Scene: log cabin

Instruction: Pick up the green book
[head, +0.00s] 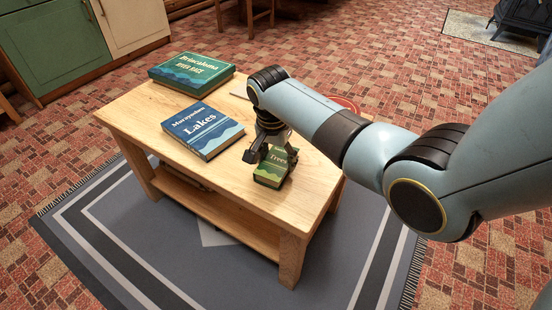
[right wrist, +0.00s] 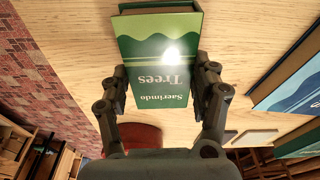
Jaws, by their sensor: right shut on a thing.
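A small green book titled "Trees" (head: 271,174) is near the front right edge of the wooden table (head: 230,200). My right gripper (head: 268,147) is shut on it from above. In the right wrist view the green book (right wrist: 158,45) sits between the two fingers of the right gripper (right wrist: 162,76), one on each side. I cannot tell whether the book is touching the tabletop or just above it. My left gripper is not in view.
A blue "Lakes" book (head: 203,130) lies left of the gripper. A larger dark green "River Race" book (head: 191,72) lies at the table's back left. A red round thing (head: 345,104) shows partly behind my arm. A grey rug (head: 120,230) lies under the table.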

